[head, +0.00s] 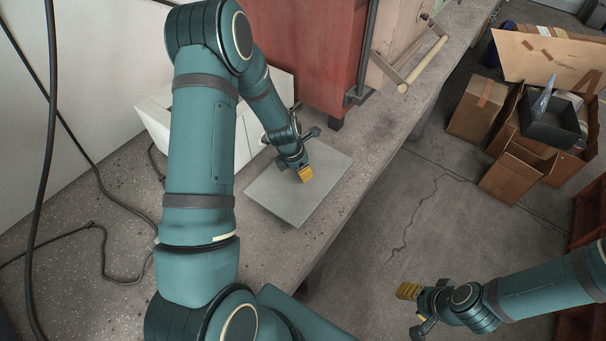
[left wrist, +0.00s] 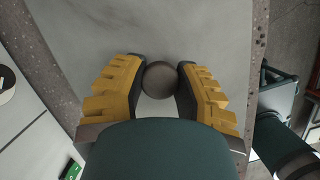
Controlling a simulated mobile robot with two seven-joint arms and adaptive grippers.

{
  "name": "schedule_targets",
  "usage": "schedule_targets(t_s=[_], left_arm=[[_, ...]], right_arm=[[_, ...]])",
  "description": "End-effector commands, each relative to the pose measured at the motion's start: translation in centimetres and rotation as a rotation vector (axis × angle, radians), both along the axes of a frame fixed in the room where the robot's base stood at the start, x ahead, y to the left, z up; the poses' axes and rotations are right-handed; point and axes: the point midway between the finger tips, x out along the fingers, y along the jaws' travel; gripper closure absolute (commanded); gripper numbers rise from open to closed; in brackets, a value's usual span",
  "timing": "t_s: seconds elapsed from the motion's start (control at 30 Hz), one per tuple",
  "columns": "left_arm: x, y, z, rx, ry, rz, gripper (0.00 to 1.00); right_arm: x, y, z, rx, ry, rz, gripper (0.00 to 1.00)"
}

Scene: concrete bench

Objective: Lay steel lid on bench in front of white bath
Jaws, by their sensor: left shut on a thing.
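The steel lid (head: 270,197) is a flat grey plate with a round dark knob (left wrist: 160,80) in its middle. My left gripper (head: 305,174) is shut on the knob, with one yellow finger on each side of it in the left wrist view. The lid looks level, low over or on the bench in front of the white bath (head: 282,92); I cannot tell whether it touches the bench. My left arm hides much of the bath. My right gripper (head: 412,308) hangs over the floor, away from the lid; its finger gap is unclear.
The concrete bench (head: 262,252) has bare room nearer than the lid, and its front edge runs close to the lid's right side. A red cabinet (head: 308,50) stands behind. Black cables (head: 100,235) lie at left. Cardboard boxes (head: 478,108) sit on the floor.

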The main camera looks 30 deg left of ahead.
Motion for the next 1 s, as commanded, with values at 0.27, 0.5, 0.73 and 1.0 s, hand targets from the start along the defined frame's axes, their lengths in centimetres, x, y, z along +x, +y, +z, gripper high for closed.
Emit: schedule_targets(t_s=[0.27,0.5,0.73,1.0], left_arm=[[0.9,0.0,-1.2,0.0,0.002,0.001,1.0],[0.9,-0.1,-3.6,0.0,0.001,-0.001,1.0],[0.9,-0.1,-3.6,0.0,0.0,-0.001,1.0],[0.9,-0.1,-3.8,0.0,0.001,0.0,0.41]], right_arm=[[0.1,0.0,-0.4,0.0,-0.002,-0.001,0.53],[0.2,0.0,-1.1,-0.001,-0.005,-0.001,0.53],[0.2,0.0,-1.1,-0.001,-0.006,-0.001,0.53],[0.2,0.0,-1.2,-0.001,-0.006,-0.001,0.53]])
